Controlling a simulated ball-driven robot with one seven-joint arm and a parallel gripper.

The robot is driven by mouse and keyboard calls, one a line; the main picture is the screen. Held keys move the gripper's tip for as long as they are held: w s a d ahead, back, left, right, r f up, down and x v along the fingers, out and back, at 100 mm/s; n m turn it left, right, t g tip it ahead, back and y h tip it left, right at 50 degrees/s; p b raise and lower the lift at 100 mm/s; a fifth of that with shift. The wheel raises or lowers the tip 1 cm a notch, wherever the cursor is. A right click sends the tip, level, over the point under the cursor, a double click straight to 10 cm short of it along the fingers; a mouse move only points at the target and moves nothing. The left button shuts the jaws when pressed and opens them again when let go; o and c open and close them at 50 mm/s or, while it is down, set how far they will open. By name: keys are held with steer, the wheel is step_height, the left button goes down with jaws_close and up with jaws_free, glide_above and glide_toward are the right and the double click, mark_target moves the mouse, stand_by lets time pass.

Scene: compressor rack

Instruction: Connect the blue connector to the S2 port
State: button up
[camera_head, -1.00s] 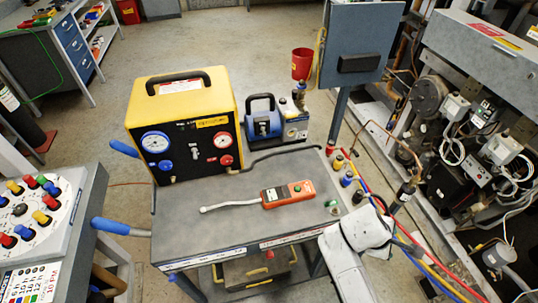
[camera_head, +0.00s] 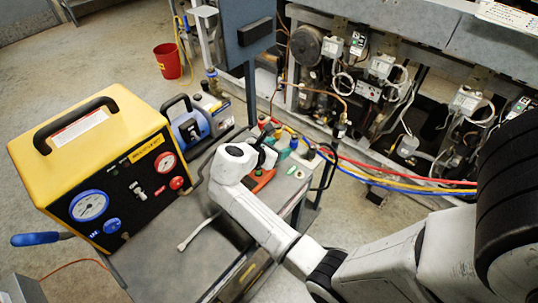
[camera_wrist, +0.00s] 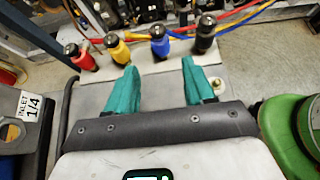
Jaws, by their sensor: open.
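The blue connector (camera_wrist: 159,42) stands upright on a light plate at the cart's edge in the wrist view. It is between a yellow connector (camera_wrist: 117,48) and a black connector (camera_wrist: 204,35), with a red connector (camera_wrist: 83,57) further left. My gripper (camera_wrist: 157,78) has teal fingers spread wide with nothing between them. The blue connector lies beyond the gap between the fingertips, apart from them. In the head view my gripper (camera_head: 283,152) is over the cart's far edge by the connectors and partly hides them. I cannot make out an S2 label on the compressor rack (camera_head: 370,75).
An orange handheld device (camera_head: 262,182) lies under my arm. Red, yellow and blue hoses (camera_head: 400,180) run right from the cart. A grey post (camera_head: 250,95) stands behind it.

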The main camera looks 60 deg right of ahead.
mark_target(291, 143)
steer(key=b+x, duration=0.2)
steer(key=x, duration=0.6)
steer(key=shift+s, duration=0.15)
steer(key=shift+r, duration=0.1)
steer(key=c, duration=0.9)
